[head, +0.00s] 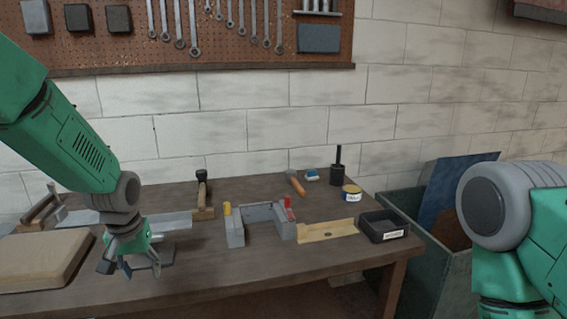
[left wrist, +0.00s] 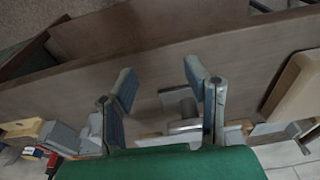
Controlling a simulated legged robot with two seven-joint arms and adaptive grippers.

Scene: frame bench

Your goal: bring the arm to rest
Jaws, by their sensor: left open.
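My left gripper (head: 140,268) is open and empty above the front left of the bench (head: 215,273). In the left wrist view its two fingers (left wrist: 158,82) stand apart with bare bench top between their tips. A grey metal piece (left wrist: 183,108) lies on the bench behind the gap between the fingers; in the head view the gripper partly hides it. My right arm shows at the right edge of the head view, but its gripper is out of the picture.
A beige pad (head: 45,258) lies left of the gripper. Grey blocks (head: 235,230) with clamps, a wooden piece (head: 328,231) and a black labelled tray (head: 382,228) stand to the right. The bench's front middle is clear.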

